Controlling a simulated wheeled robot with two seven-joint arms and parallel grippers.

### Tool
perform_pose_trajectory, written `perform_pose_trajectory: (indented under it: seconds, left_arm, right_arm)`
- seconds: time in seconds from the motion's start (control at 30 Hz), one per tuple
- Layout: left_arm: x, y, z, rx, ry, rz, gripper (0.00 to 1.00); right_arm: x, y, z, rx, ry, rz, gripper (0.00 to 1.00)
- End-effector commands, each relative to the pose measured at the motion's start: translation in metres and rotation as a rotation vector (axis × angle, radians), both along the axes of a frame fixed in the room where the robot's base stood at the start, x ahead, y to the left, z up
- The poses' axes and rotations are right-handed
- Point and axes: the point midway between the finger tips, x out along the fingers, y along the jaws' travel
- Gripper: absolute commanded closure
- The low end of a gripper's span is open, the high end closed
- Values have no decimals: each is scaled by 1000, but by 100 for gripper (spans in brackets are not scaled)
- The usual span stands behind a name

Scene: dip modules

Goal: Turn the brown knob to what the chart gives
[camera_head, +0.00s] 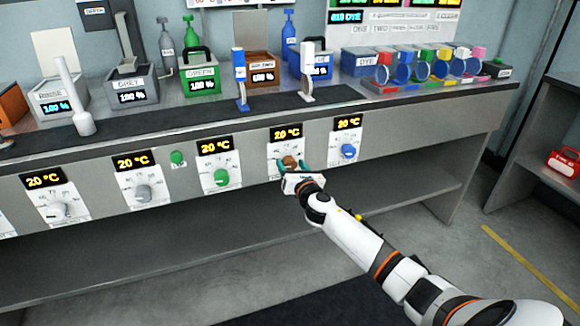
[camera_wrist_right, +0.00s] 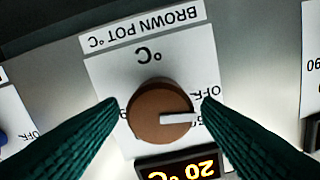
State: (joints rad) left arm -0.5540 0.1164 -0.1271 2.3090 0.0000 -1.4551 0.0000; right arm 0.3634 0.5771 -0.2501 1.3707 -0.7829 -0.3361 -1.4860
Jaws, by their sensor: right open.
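The brown knob (camera_head: 289,161) sits on the bench's front panel under a 20 °C display (camera_head: 287,132). In the right wrist view the knob (camera_wrist_right: 150,110) appears upside down below a label reading BROWN POT °C. Its white pointer points to the picture's right, by the OFF mark. My right gripper (camera_head: 293,168) is open, with one green finger on each side of the knob. A board (camera_head: 393,18) with lit text hangs on the back wall, cut off at the top. My left gripper is out of view.
A green knob (camera_head: 221,178) and a blue knob (camera_head: 347,151) flank the brown one, each with a display reading 20 °C. The brown pot (camera_head: 262,64) stands on the bench above, among other pots. Dye cups (camera_head: 402,73) stand at the right.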

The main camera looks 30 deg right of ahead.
Motion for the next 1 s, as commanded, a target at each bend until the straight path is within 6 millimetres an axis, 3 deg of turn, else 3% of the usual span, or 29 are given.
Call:
perform_pose_trajectory:
  seconds: [0.2,0.47,0.73,1.0]
  left_arm:
    - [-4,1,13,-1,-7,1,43]
    - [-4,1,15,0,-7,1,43]
    - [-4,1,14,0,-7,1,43]
    - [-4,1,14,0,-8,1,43]
  right_arm:
    - [15,-4,0,2,0,0,41]
    - [16,-4,0,1,0,1,41]
    - [16,-4,0,1,1,0,84]
    - [16,-4,0,25,-5,0,86]
